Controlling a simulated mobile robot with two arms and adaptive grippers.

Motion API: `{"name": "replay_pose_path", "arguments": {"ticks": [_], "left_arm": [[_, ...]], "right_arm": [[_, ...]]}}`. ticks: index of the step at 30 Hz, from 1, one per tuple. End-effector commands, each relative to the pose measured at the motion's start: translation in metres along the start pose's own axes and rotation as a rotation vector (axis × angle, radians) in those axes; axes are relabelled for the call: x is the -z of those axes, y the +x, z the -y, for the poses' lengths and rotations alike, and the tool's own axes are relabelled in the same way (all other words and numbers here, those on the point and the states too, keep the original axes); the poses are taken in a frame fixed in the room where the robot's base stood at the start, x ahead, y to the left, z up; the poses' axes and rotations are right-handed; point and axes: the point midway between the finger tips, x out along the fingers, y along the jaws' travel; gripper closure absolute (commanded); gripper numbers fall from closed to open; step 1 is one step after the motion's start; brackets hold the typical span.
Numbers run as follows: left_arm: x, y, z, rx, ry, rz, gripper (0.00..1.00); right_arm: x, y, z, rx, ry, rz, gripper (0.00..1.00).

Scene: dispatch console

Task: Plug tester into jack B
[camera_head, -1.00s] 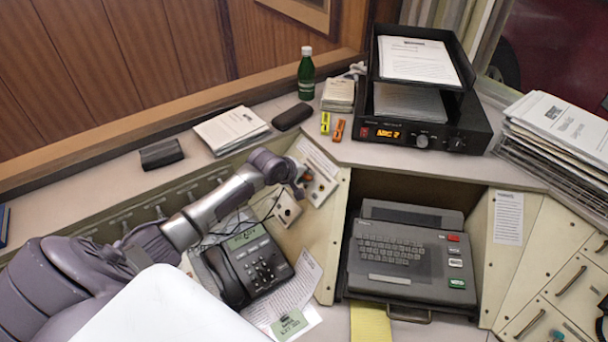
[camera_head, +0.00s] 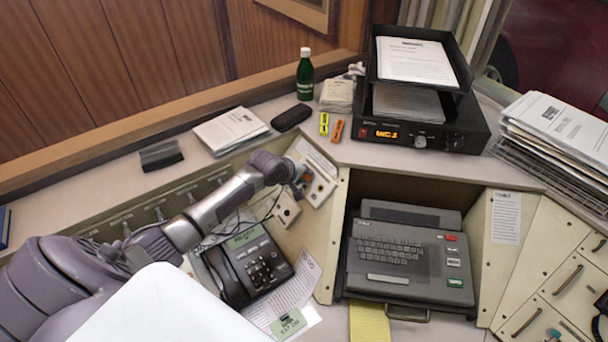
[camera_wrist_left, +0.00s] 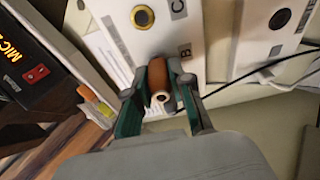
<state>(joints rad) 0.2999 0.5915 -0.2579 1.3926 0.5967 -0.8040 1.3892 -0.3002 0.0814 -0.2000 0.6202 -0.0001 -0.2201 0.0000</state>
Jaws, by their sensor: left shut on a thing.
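My left gripper (camera_head: 297,178) is at the white jack panel (camera_head: 320,184) on the sloped console face. In the left wrist view, the gripper (camera_wrist_left: 163,102) is shut on a brown cylindrical tester (camera_wrist_left: 158,74) with a pale ring end. The tester is at the panel beside the label B (camera_wrist_left: 184,51). Jack B is hidden behind the tester and fingers, and I cannot tell whether the tester's tip is in it. The brass-rimmed jack C (camera_wrist_left: 143,17) shows open, above the tester in that view. My right gripper is not in view.
A second white plate (camera_head: 286,209) with a dark socket (camera_wrist_left: 280,18) and black cable is beside the panel. A desk phone (camera_head: 252,262) lies below it. A keyboard unit (camera_head: 405,252) is in the recess to the right. A radio (camera_head: 430,133) stands above on the ledge.

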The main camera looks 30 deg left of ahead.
Motion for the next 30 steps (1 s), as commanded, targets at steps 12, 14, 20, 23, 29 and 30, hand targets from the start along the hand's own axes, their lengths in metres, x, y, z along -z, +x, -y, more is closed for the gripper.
{"name": "replay_pose_path", "arguments": {"ticks": [12,14,20,23,29,30], "left_arm": [[-0.0007,0.0016,-0.0002,0.000,0.000,0.001,1.00],[-0.0009,0.0024,-0.0003,0.000,0.000,0.001,1.00],[-0.0013,0.0052,0.0000,0.000,0.000,0.000,1.00],[-0.0014,0.0058,0.0003,0.001,0.000,0.000,1.00],[-0.0017,0.0060,0.0005,0.001,0.000,0.000,0.75],[-0.0017,0.0060,0.0006,0.001,0.000,0.001,0.68]], "right_arm": [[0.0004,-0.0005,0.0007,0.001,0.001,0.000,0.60],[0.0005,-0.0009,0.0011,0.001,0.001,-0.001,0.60],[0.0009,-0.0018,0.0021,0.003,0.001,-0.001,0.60],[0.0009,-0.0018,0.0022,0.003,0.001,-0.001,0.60],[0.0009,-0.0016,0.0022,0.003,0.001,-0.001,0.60],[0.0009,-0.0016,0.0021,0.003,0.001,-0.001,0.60]]}}
